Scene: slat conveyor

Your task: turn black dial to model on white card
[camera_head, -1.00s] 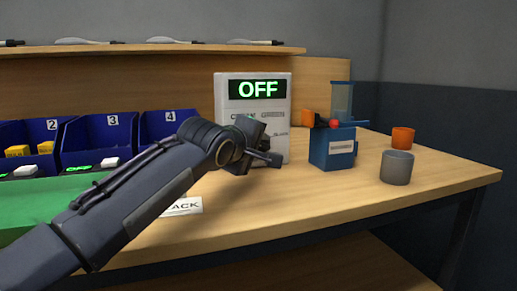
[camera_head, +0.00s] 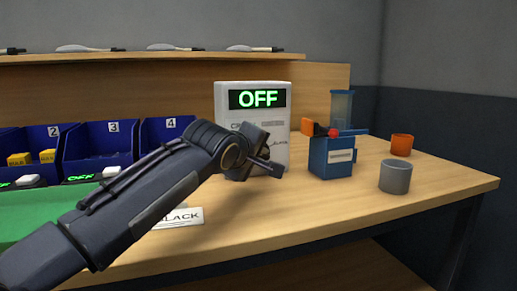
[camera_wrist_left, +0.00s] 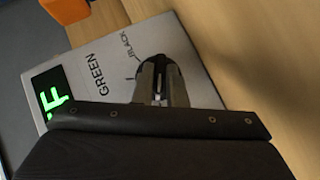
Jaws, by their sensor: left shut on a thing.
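A white box (camera_head: 226,117) with a lit green "OFF" display (camera_head: 258,99) stands on the bench. My left gripper (camera_wrist_left: 160,88) is at the front of this box. In the head view my gripper hides the dial. A white card (camera_head: 184,217) lies on the bench, partly behind my left arm; "LACK" shows on it. My right gripper is not in view.
A blue device (camera_head: 331,158) with a red knob stands right of the box. An orange cup (camera_head: 402,145) and a grey cup (camera_head: 395,177) are farther right. Numbered blue bins (camera_head: 98,143) and a green mat (camera_head: 40,213) are at left. The right front bench top is clear.

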